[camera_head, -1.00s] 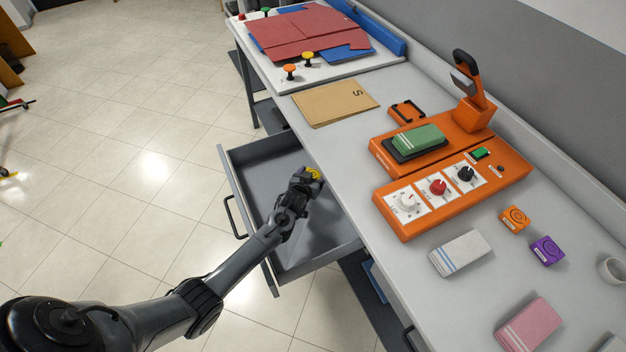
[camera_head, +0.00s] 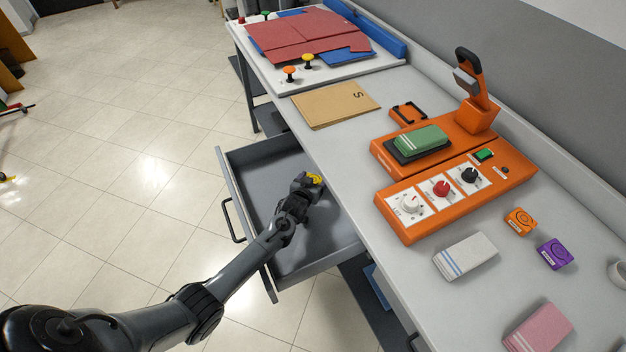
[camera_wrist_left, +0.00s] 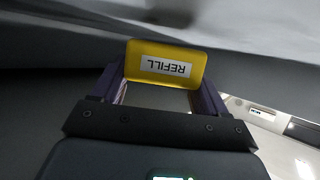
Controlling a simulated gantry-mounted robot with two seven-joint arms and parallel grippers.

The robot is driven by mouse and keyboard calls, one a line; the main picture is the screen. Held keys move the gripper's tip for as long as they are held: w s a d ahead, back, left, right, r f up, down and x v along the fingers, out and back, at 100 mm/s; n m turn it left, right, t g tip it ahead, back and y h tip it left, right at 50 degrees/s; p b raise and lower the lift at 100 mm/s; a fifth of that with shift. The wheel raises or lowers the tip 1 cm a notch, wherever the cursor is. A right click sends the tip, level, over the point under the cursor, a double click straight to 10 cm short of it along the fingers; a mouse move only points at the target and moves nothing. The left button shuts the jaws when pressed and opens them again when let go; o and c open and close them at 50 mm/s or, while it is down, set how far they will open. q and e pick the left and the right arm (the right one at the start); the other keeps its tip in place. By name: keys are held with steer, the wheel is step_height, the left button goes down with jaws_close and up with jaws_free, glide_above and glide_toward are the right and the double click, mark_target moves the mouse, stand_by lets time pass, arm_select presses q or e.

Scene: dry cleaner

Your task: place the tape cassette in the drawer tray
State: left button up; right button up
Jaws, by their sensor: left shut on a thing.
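The tape cassette (camera_wrist_left: 166,64) is yellow with a white label reading "REFILL". My left gripper (camera_wrist_left: 163,85) is shut on it, one finger at each side, in the left wrist view. In the head view the cassette shows as a small yellow patch (camera_head: 315,180) at the tip of my left gripper (camera_head: 307,184). The open grey drawer tray (camera_head: 262,180) is under the counter edge, and the gripper is over its right part. I cannot tell how high the cassette is above the drawer floor. My right gripper is not in view.
The counter edge (camera_head: 345,205) runs close beside the gripper. The counter bears an orange machine (camera_head: 400,225), an orange cassette (camera_head: 520,221), a purple cassette (camera_head: 555,253) and a brown envelope (camera_head: 336,104). The drawer's left part is bare.

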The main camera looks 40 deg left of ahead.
arm_select(q)
steer(key=o, duration=1.1)
steer(key=shift+c, duration=0.2)
steer(key=shift+r, duration=0.1)
steer(key=shift+r+p, duration=0.4)
steer(key=shift+r, duration=0.15)
steer(key=shift+s+d+r, duration=0.1)
steer(key=shift+s+r, duration=0.1)
steer(key=shift+s, duration=0.15)
steer(key=p+v, duration=0.3)
steer(key=v, duration=0.8)
steer(key=shift+s+d, duration=0.1)
